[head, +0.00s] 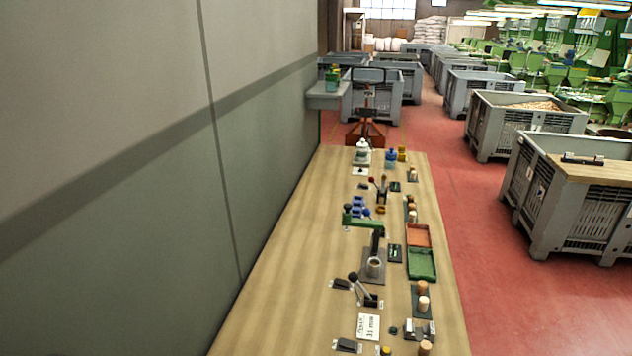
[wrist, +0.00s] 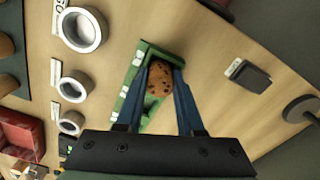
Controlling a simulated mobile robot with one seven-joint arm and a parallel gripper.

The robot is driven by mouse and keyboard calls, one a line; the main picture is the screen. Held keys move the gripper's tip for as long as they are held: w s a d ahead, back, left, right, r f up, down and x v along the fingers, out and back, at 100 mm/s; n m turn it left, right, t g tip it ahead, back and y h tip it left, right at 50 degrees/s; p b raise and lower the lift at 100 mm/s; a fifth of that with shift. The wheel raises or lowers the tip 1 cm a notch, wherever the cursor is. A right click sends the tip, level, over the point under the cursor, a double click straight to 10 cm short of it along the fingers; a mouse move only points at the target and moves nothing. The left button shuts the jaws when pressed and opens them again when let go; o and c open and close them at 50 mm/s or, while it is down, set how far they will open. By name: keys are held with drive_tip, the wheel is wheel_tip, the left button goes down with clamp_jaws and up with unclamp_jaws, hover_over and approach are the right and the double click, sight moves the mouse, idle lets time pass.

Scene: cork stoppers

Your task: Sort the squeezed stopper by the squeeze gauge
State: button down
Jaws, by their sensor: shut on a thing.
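In the wrist view, my gripper (wrist: 162,72) is shut on a brown cork stopper (wrist: 160,84) with dark specks. The blue fingers press on its two sides. Behind the stopper is a green piece with white marks (wrist: 133,72); I cannot tell whether they touch, or whether this piece is the squeeze gauge. My gripper does not show clearly in the head view. The head view shows a device with a green arm (head: 362,222) on the bench. An orange tray (head: 418,236) and a green tray (head: 422,265) lie at its right.
In the wrist view, white rings (wrist: 82,29) with labels stand at left, and a dark block (wrist: 248,75) lies at right. The bench (head: 290,275) holds several stoppers and small tools along its right half; its left strip is clear. A wall (head: 270,150) runs along the left.

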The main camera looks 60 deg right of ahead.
drive_tip(key=shift+s+a+f, duration=0.25)
drive_tip(key=shift+f, duration=0.3)
drive_tip(key=shift+s+a+f, duration=0.25)
drive_tip(key=shift+f, duration=0.3)
drive_tip(key=shift+c, duration=2.2)
unclamp_jaws()
drive_tip(key=shift+w+d+r, duration=0.1)
drive_tip(key=shift+w+r, duration=0.05)
drive_tip(key=shift+r, duration=0.35)
wheel_tip(320, 180, up, 14)
drive_tip(key=shift+w+d, duration=0.3)
drive_tip(key=shift+d, duration=0.05)
